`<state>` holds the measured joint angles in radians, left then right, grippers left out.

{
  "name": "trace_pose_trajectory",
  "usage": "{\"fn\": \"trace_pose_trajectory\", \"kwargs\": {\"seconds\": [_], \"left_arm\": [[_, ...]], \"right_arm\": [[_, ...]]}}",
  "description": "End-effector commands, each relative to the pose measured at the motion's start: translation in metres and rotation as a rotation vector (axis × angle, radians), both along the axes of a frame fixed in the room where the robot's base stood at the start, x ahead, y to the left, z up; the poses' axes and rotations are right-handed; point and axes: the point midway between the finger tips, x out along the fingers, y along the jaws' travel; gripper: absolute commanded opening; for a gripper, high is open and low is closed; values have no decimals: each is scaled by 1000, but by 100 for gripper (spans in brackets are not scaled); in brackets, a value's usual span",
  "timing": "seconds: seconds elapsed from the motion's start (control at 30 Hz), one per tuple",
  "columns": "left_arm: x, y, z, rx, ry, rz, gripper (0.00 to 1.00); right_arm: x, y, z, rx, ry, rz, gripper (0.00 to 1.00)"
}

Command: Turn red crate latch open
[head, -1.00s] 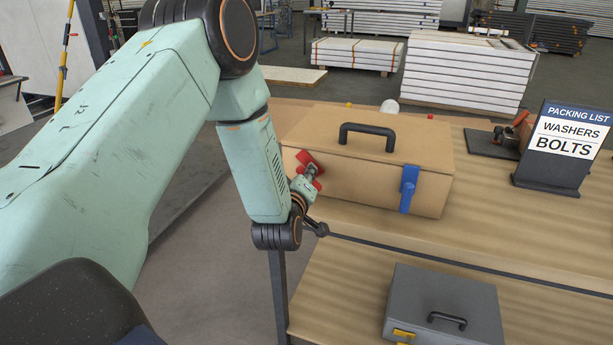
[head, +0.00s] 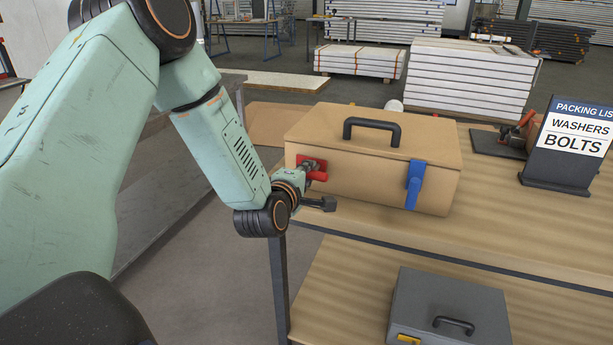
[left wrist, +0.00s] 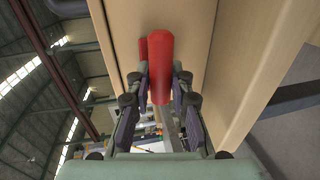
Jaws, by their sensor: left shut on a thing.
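The tan crate (head: 350,182) stands on the wooden table with its lid down and a black handle (head: 372,130) on top. The red latch (head: 316,174) is on the left of its front face, partly hidden by my left gripper (head: 309,170). In the left wrist view the red latch (left wrist: 161,65) lies between the two fingers of my left gripper (left wrist: 160,88), which are shut on it. In the head view the red handle looks roughly level, pointing right. The blue latch (head: 413,186) on the right of the front face hangs down. My right gripper is not in view.
A grey case (head: 450,305) with yellow latches sits on the lower wooden surface in front. A packing list sign (head: 568,145) reading washers and bolts stands at the right.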

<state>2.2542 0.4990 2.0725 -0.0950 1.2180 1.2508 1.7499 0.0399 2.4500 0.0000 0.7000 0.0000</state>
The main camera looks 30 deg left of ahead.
Motion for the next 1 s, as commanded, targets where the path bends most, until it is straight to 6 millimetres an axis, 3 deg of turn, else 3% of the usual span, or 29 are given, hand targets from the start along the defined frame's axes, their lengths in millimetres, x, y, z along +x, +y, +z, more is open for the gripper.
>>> {"fn": "trace_pose_trajectory", "kwargs": {"seconds": [0.6, 0.63, 0.87, 1.0], "left_arm": [[1, -1, 0, -33, -8, -3, 0], [1, -1, 0, -33, -8, -3, 23], [0, -1, 0, -33, -8, -2, 43], [0, 0, 0, -33, -8, -2, 43]], "right_arm": [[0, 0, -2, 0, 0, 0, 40], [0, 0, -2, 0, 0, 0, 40], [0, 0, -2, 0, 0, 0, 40], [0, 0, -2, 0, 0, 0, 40]]}}
